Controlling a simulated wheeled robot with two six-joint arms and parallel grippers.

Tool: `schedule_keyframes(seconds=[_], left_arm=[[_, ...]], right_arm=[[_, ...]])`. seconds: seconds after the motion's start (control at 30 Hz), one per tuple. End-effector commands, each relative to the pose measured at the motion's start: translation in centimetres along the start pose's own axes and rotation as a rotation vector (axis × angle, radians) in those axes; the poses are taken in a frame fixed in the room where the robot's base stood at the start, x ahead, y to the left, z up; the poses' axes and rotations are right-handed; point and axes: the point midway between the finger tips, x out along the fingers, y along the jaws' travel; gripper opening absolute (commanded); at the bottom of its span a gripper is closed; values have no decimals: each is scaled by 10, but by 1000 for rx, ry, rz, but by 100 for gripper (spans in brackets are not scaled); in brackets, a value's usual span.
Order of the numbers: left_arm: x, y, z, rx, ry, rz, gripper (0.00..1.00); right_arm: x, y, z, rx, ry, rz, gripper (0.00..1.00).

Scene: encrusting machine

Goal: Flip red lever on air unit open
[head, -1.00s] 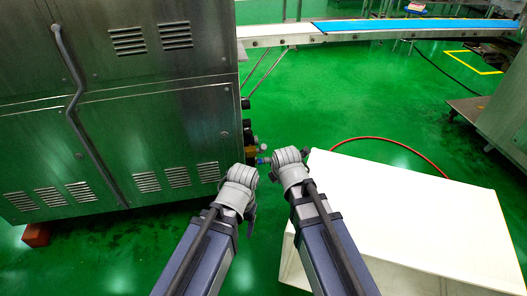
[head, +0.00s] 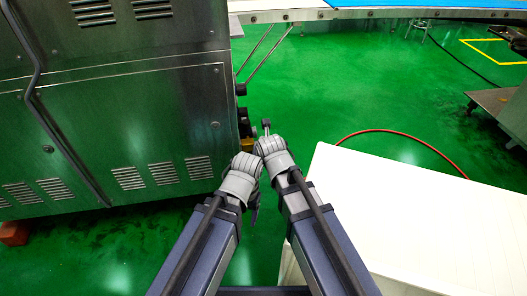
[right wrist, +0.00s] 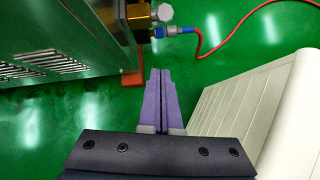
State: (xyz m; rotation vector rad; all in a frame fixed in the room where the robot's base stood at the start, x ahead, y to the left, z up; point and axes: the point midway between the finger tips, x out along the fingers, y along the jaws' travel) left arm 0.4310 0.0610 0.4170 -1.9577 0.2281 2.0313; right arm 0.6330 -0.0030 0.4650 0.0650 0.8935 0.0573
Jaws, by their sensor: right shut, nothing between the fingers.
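The air unit, with a brass-yellow body (right wrist: 138,20), a pale knob and a blue hose fitting (right wrist: 172,30), is at the top of the right wrist view, on the machine's side. In the head view only a small part of the air unit (head: 245,124) shows past my wrists. I cannot make out a red lever clearly. My right gripper (right wrist: 160,72) is shut and empty, its purple fingers together, below the air unit in the picture and apart from it. My left gripper (head: 254,205) is mostly hidden by its wrist in the head view; its jaw state does not show.
The steel machine (head: 135,120) stands on the left, with a red-orange foot (right wrist: 131,77). A red hose (right wrist: 215,42) runs from the blue fitting across the floor. A large white box (head: 420,215) is on the right. A conveyor (head: 300,14) crosses the back. Green floor between is clear.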

Motion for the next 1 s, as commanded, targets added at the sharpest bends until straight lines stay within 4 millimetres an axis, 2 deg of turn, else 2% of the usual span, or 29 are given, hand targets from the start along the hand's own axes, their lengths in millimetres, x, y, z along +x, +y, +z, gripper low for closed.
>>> schedule_keyframes(seconds=[0.27,0.73,0.8,1.0], left_arm=[[26,3,-2,-2,1,0,71],[82,8,-6,-2,5,0,71],[65,6,-5,-2,4,0,71],[58,6,-4,-2,4,0,71]], right_arm=[[33,0,-2,2,1,-1,0],[105,0,-2,3,1,0,0],[100,1,18,3,0,0,0],[105,0,38,2,1,-1,0]])
